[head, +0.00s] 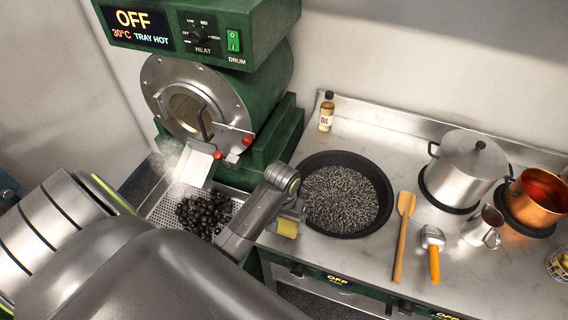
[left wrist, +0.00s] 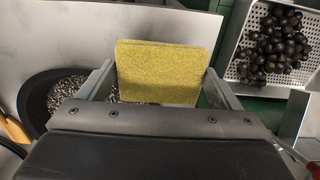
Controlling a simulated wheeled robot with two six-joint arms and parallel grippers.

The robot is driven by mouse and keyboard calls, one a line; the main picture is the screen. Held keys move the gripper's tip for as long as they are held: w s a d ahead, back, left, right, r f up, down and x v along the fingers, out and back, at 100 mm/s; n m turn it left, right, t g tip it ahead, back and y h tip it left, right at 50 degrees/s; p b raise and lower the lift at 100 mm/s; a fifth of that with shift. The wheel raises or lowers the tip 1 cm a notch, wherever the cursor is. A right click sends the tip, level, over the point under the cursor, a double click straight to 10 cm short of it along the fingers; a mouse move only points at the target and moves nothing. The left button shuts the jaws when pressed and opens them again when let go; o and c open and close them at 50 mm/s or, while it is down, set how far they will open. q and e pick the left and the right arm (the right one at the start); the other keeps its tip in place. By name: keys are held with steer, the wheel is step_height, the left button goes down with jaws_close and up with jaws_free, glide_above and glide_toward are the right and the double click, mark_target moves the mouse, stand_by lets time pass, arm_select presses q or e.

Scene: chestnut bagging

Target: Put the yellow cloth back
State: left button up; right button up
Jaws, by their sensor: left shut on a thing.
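The yellow cloth (left wrist: 162,72) is a flat, thick yellow square between the two fingers of my left gripper (left wrist: 158,88) in the left wrist view. In the head view, a small part of the cloth (head: 287,228) shows below my left gripper (head: 290,212). The gripper is shut on it, near the counter's front edge, between the chestnut tray and the black pan. I cannot tell whether the cloth touches the counter. My right gripper is not in view.
A perforated tray (head: 165,209) holds dark chestnuts under the green roaster (head: 270,75), whose display reads TRAY HOT. A black pan (head: 384,190) of dark grains stands right of my gripper.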

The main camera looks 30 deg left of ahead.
mark_target(283, 222)
arm_select(q)
steer(key=shift+f, duration=0.7)
steer(key=f, duration=0.3)
steer(key=shift+w+f+p, duration=0.2)
steer(key=shift+f+p, duration=0.1)
steer(key=shift+p, duration=0.05)
steer(key=shift+f, duration=0.1)
steer(key=o, duration=0.8)
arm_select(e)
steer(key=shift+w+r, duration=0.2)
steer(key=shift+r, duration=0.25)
